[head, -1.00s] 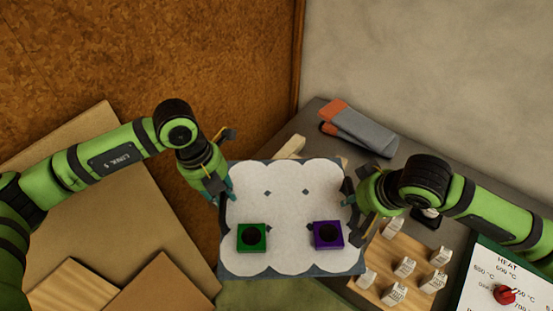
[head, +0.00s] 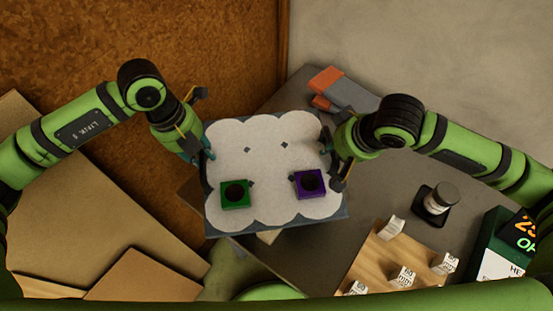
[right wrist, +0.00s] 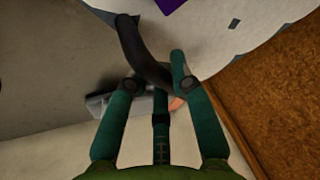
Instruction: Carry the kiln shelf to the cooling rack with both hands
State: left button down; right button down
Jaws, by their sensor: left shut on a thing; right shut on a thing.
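The kiln shelf (head: 222,227) is a dark grey slab. Its top is largely covered by a white scalloped sheet (head: 262,170). A green square piece (head: 225,204) and a purple square piece (head: 300,194), each with a dark round centre, sit on the sheet. My left gripper (head: 203,150) is shut on the shelf's left side. My right gripper (head: 333,153) is shut on its right side. In the right wrist view its teal fingers (right wrist: 150,88) meet at a dark curved handle (right wrist: 143,50). The shelf looks roughly level. I cannot make out a cooling rack.
A dark bench (head: 375,200) lies under and right of the shelf. It bears grey and orange gloves (head: 345,92), a jar (head: 438,198), a wooden block with white tags (head: 385,262) and a green-edged sign (head: 500,250). Brown boards (head: 80,180) lie at left.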

aim_at(330, 161)
pick_arm(q)
jog(key=shift+r, duration=0.6)
pick_arm(e)
jog(key=shift+r, duration=0.55)
pick_arm(q)
jog(key=shift+w+a+f, duration=0.1)
pick_arm(e)
jog(key=shift+w, duration=0.1)
pick_arm(q)
jog(key=shift+w, duration=0.1)
pick_arm(e)
jog(key=shift+w+f, duration=0.1)
pick_arm(q)
jog(key=shift+f, duration=0.25)
pick_arm(e)
jog(key=shift+f, duration=0.2)
